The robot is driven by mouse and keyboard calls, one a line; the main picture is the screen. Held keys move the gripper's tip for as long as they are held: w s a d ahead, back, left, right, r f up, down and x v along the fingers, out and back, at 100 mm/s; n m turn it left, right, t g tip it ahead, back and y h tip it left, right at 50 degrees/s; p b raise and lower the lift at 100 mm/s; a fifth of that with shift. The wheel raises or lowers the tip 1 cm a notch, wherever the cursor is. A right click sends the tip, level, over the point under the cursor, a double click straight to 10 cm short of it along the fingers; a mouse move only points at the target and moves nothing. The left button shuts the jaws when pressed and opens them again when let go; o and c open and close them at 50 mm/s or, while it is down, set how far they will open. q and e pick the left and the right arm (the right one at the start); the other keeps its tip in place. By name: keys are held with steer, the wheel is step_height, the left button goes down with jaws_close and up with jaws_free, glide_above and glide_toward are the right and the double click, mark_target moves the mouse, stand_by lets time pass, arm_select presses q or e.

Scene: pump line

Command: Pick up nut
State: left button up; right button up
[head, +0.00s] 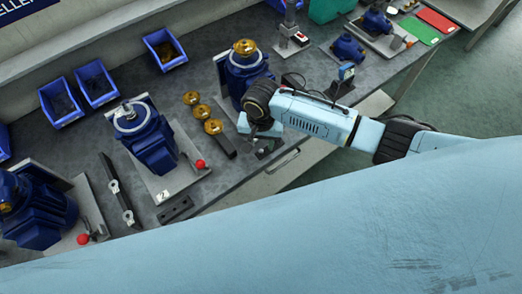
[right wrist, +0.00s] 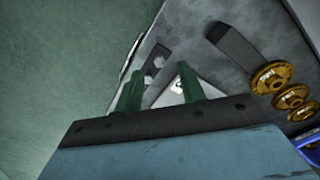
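My right gripper (right wrist: 160,88) shows its two green fingers apart, with nothing held between them. In the head view my right gripper (head: 258,138) is over the bench's front edge, beside the third pump. Beyond the fingers in the right wrist view is a dark block with small light hex-shaped pieces, seemingly nuts (right wrist: 149,80); the near finger partly covers this area. In the head view a dark block (head: 265,152) lies just below the gripper, too small to make out its nuts. My left gripper is not in view.
Three gold flanged discs (right wrist: 272,77) lie in a row beside a dark bar (right wrist: 235,47). Blue pumps (head: 152,143) stand on grey plates along the bench, with red knobs (head: 200,164). Blue bins (head: 164,50) line the back. My own pale-blue body part covers the head view's lower side.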

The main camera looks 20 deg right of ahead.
mark_target(261, 151)
steer(key=shift+f, duration=1.2)
steer(key=shift+f, duration=0.25)
jaws_close()
